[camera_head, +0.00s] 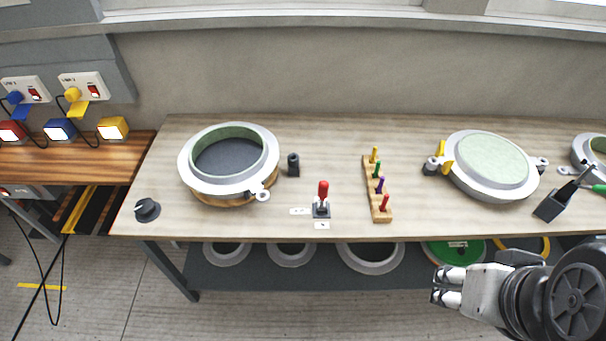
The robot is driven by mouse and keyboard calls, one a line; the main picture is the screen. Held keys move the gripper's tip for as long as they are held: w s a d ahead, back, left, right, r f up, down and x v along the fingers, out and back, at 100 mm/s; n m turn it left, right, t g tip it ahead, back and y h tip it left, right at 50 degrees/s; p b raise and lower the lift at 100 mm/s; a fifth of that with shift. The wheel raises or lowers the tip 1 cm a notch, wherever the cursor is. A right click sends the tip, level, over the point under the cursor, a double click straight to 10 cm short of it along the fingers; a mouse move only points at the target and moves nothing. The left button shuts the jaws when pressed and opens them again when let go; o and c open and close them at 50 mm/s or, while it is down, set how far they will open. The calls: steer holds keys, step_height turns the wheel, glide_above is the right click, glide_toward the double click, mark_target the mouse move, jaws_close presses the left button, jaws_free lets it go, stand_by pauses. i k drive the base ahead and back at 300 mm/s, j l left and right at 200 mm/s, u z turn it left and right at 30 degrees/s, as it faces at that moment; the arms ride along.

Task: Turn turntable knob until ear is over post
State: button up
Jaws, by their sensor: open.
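The turntable knob (147,209) is a dark round knob with a pale mark, at the front left corner of the bench. The round mould (187,176) sits on a wooden turntable (222,200) at the left of the bench. Its ear (262,195) is a small tab with a hole, at the mould's front right. The dark post (293,165) stands upright right of the mould, apart from the ear and farther back. My gripper (440,287) is at the lower right, in front of the bench, open and empty, far from the knob.
A red-handled lever (323,199) stands near the bench's front edge. A wooden rack (383,208) holds several coloured pegs. A second closed mould (489,166) is at the right, with a dark holder (553,206) beside it.

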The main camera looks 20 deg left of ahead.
mark_target(144, 207)
steer(key=u, duration=2.2)
